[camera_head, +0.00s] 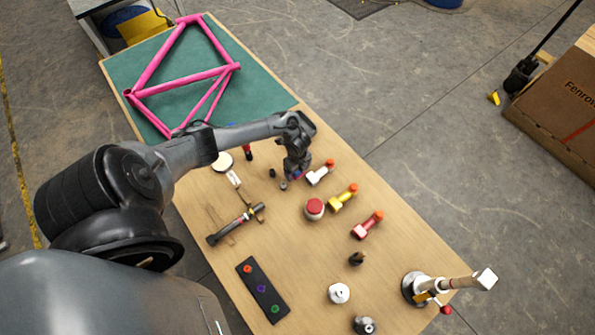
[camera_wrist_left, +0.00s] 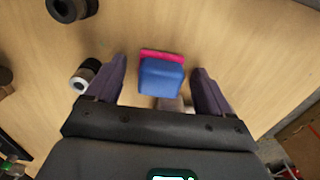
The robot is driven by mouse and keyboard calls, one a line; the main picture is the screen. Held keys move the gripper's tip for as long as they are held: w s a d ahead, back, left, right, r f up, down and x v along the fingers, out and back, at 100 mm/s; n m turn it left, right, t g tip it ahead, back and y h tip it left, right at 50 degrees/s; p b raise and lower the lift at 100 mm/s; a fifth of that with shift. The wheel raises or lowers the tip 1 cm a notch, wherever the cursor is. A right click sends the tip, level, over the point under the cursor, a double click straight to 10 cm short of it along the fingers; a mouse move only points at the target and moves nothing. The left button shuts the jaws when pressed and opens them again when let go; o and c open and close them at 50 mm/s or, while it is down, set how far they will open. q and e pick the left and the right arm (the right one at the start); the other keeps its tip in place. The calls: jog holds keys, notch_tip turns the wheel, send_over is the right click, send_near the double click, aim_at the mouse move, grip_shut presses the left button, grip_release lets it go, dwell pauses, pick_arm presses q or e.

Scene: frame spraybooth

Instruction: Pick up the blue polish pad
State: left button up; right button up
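The blue polish pad appears as a blue block (camera_wrist_left: 161,79) with a pinkish-red strip along its far side, in the middle of the left wrist view. My left gripper (camera_wrist_left: 157,90) is open, with one dark finger on each side of the block and a gap at both sides. In the head view my left gripper (camera_head: 295,175) points down over the middle of the wooden table (camera_head: 385,235). It mostly hides the pad there, with only a bit of blue at its tips. My right gripper is in neither view.
Spray bottles with orange tops, one white (camera_head: 318,175), one yellow (camera_head: 341,199) and one red (camera_head: 366,227), stand close to the right. A red-lidded jar (camera_head: 314,208) is just below. A pink bike frame (camera_head: 181,80) lies on the green mat (camera_head: 255,88) behind.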

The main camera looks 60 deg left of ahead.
pick_arm(q)
jog(key=c, duration=1.1)
jog(key=shift+r, duration=0.1)
jog(key=shift+r, duration=0.8)
notch_tip(320, 180, up, 3)
jog(key=shift+f, duration=0.15)
jog(key=shift+w+d+r+p, duration=0.35)
jog(key=shift+d+r, duration=0.75)
jog(key=shift+d, duration=0.8)
jog(key=shift+w+d+r+p, duration=0.3)
jog(key=shift+d+r, duration=0.75)
jog(key=shift+d, duration=0.9)
jog(key=shift+w+d+r+p, duration=0.35)
jog(key=shift+d+r, duration=0.75)
jog(key=shift+d, duration=0.8)
jog(key=shift+s, duration=0.1)
